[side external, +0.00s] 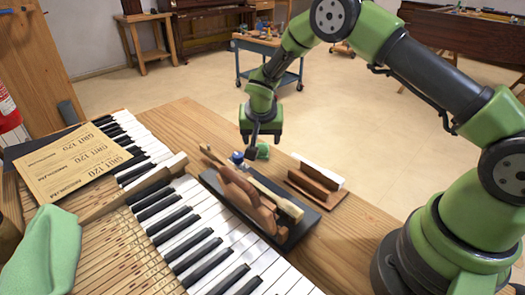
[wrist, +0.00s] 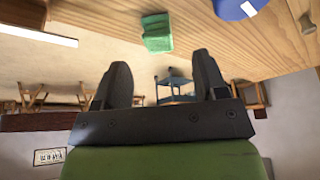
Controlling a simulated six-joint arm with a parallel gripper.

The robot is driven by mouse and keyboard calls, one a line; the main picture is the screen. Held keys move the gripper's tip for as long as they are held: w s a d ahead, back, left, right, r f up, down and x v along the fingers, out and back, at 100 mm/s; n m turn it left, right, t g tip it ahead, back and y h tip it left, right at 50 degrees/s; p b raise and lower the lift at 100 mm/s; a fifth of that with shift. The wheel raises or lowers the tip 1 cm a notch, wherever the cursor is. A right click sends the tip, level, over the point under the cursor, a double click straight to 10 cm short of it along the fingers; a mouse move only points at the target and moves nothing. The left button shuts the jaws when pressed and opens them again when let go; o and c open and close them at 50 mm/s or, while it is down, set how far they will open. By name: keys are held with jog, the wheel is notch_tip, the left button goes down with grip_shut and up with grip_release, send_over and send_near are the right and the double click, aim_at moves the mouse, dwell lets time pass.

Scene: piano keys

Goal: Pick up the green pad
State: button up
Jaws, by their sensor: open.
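The small green pad (side external: 262,152) sits on the wooden bench beside the far end of the dark key-mechanism base. In the wrist view the green pad (wrist: 157,33) lies on the wood near the bench edge, beyond my fingertips and roughly between them. My gripper (side external: 252,148) hangs close to the pad in the side view and partly overlaps it, so I cannot tell whether they touch there. In the wrist view my gripper (wrist: 163,72) has its two dark fingers spread, with nothing between them.
A blue object (side external: 237,157) with a white patch stands just left of the pad. The wooden key mechanism (side external: 245,195) and a wooden block with a white top (side external: 318,178) are nearby. Piano keys (side external: 185,220), sandpaper sheets (side external: 70,160) and a green cloth (side external: 45,252) lie left.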

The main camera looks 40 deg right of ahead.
aim_at(262, 147)
jog(key=shift+x, duration=2.65)
jog(key=shift+d+r, duration=0.1)
jog(key=shift+d, duration=0.1)
jog(key=c, duration=1.1)
jog(key=shift+o, duration=0.2)
notch_tip(262, 147, up, 10)
